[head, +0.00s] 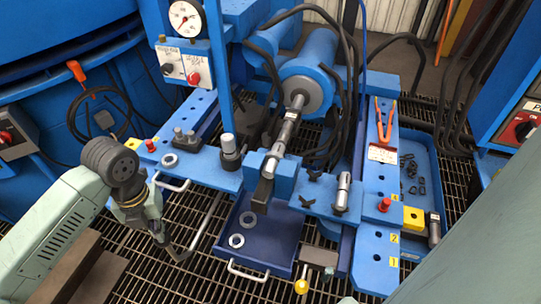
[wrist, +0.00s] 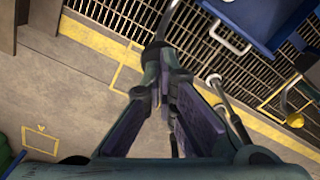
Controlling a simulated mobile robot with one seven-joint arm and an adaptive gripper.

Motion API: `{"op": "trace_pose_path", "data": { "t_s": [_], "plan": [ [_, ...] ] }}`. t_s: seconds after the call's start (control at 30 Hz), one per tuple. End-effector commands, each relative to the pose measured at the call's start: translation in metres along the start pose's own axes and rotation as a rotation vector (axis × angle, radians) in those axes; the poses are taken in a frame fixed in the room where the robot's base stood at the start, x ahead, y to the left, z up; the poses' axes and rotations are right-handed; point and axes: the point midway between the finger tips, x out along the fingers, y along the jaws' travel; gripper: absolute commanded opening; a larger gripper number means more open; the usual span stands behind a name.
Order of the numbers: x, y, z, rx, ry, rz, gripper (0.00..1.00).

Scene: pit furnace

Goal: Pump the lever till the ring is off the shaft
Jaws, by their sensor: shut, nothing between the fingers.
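In the head view, the metal shaft (head: 284,135) lies in line with the blue cylinder (head: 308,72), its near part by a blue block. I cannot clearly tell a ring on it. A thin grey lever (head: 206,222) slants down left of the tray. My gripper (head: 180,252) is low at the lever's lower end, shut and empty. In the wrist view, my gripper (wrist: 166,65) has its tips close by the lever's dark grip (wrist: 157,52); I cannot tell whether they touch.
The blue tray (head: 268,262) with its front handle and a yellow knob (head: 301,287) stand right of my gripper. A gauge (head: 185,19) is above. Tools lie in a blue bin (head: 421,218) at right. Grating and a yellow floor line (wrist: 110,47) lie below.

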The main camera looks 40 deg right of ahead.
Motion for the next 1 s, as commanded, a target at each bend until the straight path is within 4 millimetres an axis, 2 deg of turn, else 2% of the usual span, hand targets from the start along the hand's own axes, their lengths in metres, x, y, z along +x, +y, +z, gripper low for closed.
{"op": "trace_pose_path", "data": {
  "t_s": [0.03,0.13,0.27,0.83,0.87,1.0],
  "plan": [
    [0.007,0.0,0.0,0.0,-0.001,0.001,0.0],
    [0.004,0.0,0.0,0.0,-0.001,0.001,0.0],
    [0.016,0.001,-0.002,0.0,0.0,0.001,0.0],
    [0.111,0.013,-0.021,-0.001,0.0,0.001,0.0],
    [0.114,0.013,-0.022,-0.001,0.0,0.0,0.0],
    [0.096,0.012,-0.021,0.001,-0.001,0.001,0.0]
  ]
}}
